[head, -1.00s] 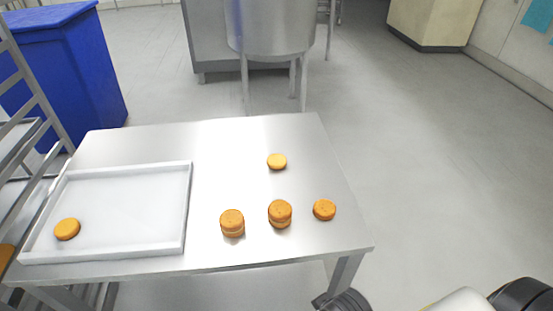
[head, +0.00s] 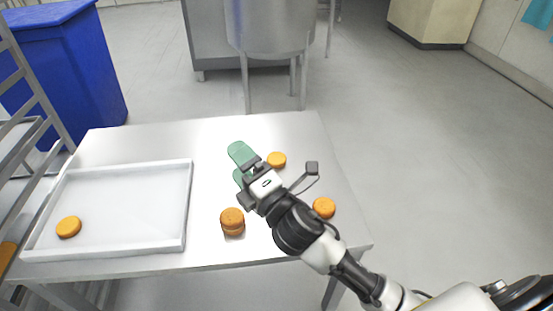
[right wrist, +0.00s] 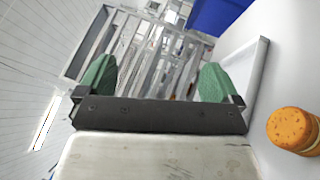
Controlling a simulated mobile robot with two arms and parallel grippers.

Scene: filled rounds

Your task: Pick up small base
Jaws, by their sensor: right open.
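Small orange-brown rounds lie on a steel table (head: 160,135). One single round (head: 277,160) lies at the back, just right of my right gripper. Another single round (head: 324,207) lies near the right edge, beside my right arm. A third (head: 68,227) lies in the white tray (head: 187,215). A two-layer stack (head: 232,221) stands at the front; my arm hides the spot to its right. My right gripper (head: 241,166) is open and empty above the table, its green fingers apart. In the right wrist view, a stacked round (right wrist: 292,130) shows at the right edge, outside the fingers. My left gripper is out of view.
A slatted metal rack (head: 22,120) stands at the left of the table, with a blue bin (head: 65,65) behind it. A steel vessel on legs (head: 270,35) stands beyond the far edge. The table between tray and gripper is clear.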

